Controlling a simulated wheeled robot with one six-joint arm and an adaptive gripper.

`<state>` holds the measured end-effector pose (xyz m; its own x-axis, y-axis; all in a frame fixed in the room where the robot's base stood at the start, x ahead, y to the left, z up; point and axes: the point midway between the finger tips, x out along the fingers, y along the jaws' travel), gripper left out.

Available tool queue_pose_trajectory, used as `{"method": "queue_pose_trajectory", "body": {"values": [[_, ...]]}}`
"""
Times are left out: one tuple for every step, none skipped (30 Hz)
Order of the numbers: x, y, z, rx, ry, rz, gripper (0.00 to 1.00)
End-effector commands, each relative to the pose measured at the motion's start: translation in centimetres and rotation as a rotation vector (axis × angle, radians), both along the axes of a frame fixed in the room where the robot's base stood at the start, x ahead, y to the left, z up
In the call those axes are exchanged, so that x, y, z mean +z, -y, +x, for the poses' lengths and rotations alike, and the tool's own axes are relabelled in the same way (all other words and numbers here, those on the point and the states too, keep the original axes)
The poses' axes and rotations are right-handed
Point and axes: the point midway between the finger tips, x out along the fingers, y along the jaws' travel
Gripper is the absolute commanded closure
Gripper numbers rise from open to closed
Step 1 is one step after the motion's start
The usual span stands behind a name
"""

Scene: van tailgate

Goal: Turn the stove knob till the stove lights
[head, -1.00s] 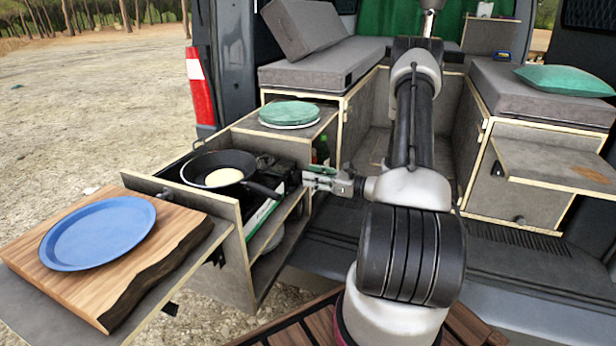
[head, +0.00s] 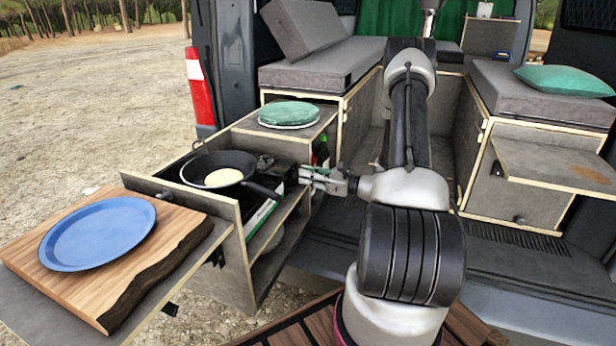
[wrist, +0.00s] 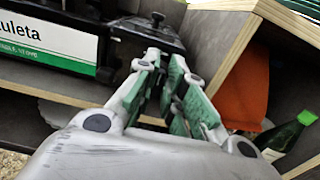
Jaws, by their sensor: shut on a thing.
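The black camp stove (head: 270,180) sits in the pull-out drawer unit, with a black frying pan (head: 232,159) on it. My gripper (head: 303,174) reaches the stove's right end from the right. In the wrist view my gripper (wrist: 163,60) has its green-padded fingers closed together at the black stove end (wrist: 143,35). It is shut on the stove knob, which the fingertips mostly hide. No flame can be made out under the pan.
A pale pancake (head: 224,177) lies in the pan, whose handle points towards my gripper. A blue plate (head: 97,232) rests on a wooden board (head: 165,255) at front left. A green bottle (wrist: 285,137) stands in the compartment right of my gripper.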

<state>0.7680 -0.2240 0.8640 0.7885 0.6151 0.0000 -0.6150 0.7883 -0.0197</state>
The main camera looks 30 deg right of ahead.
Motion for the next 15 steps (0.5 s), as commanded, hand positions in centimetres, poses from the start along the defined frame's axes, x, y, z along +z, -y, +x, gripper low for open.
{"method": "queue_pose_trajectory", "body": {"values": [[0.0, 0.0, -0.01, 0.0, 0.007, -0.009, 1.0], [0.0, -0.01, -0.03, 0.0, 0.014, -0.017, 1.0], [0.0, -0.03, -0.05, 0.0, 0.023, -0.03, 1.0], [0.0, -0.04, -0.06, 0.0, 0.032, -0.041, 1.0], [0.0, -0.06, -0.07, 0.0, 0.042, -0.054, 1.0], [-0.01, -0.09, -0.1, 0.0, 0.056, -0.072, 1.0], [-0.01, -0.11, -0.11, 0.0, 0.068, -0.088, 1.0], [-0.01, -0.14, -0.13, 0.0, 0.082, -0.105, 1.0], [-0.02, -0.18, -0.16, 0.0, 0.1, -0.129, 1.0], [-0.04, -0.21, -0.19, 0.0, 0.115, -0.147, 1.0], [-0.05, -0.23, -0.21, 0.0, 0.131, -0.168, 1.0], [-0.06, -0.28, -0.24, 0.0, 0.153, -0.196, 1.0], [-0.07, -0.31, -0.27, 0.0, 0.17, -0.218, 1.0], [-0.08, -0.34, -0.29, 0.0, 0.187, -0.24, 1.0], [-0.1, -0.39, -0.33, 0.0, 0.211, -0.27, 1.0]]}}
